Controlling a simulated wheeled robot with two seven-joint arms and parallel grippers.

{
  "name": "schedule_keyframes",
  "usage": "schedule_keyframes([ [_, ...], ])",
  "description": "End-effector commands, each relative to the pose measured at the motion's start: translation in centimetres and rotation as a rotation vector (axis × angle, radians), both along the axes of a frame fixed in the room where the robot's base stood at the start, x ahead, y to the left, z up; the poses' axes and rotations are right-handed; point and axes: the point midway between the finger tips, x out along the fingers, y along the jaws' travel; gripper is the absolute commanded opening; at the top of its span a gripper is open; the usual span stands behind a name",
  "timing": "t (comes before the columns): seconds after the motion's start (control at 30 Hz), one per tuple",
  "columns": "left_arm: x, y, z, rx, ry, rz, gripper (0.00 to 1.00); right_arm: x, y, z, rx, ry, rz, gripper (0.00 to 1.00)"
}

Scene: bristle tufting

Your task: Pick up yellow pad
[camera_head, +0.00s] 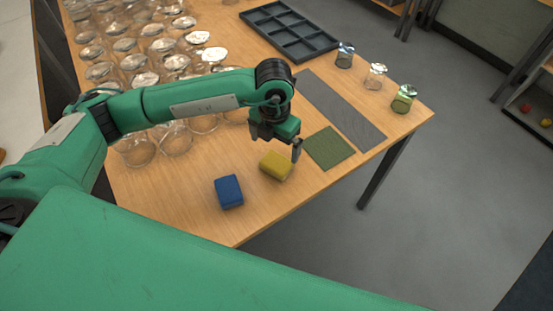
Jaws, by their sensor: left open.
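The yellow pad (275,166) lies on the wooden table near its front edge, a small soft-looking block. My left gripper (280,150) is open and points down just above and behind the pad. One finger shows to the right of the pad's upper edge; the other is hard to make out. I cannot tell whether the fingers touch the pad. My right gripper is not in view.
A blue pad (229,191) lies left of the yellow one. A green mat (329,148) and grey strip (340,110) lie to the right. Many glass jars (135,150) fill the left. A dark compartment tray (290,32) and small jars (404,99) stand farther back.

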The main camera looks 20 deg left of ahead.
Motion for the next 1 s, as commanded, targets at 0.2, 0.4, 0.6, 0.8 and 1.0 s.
schedule_keyframes([
  [0.2, 0.0, 0.0, -3.2, -0.001, 0.001, 0.000, 1.00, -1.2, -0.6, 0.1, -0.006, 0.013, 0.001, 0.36],
  [0.4, 0.1, -0.1, -4.5, -0.001, 0.001, 0.000, 1.00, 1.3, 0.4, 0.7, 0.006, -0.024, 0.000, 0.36],
  [0.6, 0.4, -0.4, -7.6, 0.000, 0.002, 0.000, 1.00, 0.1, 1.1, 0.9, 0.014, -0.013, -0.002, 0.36],
  [0.8, 0.4, -0.4, -8.9, -0.002, 0.000, -0.001, 1.00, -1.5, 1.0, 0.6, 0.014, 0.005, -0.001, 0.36],
  [1.0, 0.5, -0.4, -9.0, -0.002, -0.001, -0.001, 0.96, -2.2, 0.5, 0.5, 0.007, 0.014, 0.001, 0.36],
])
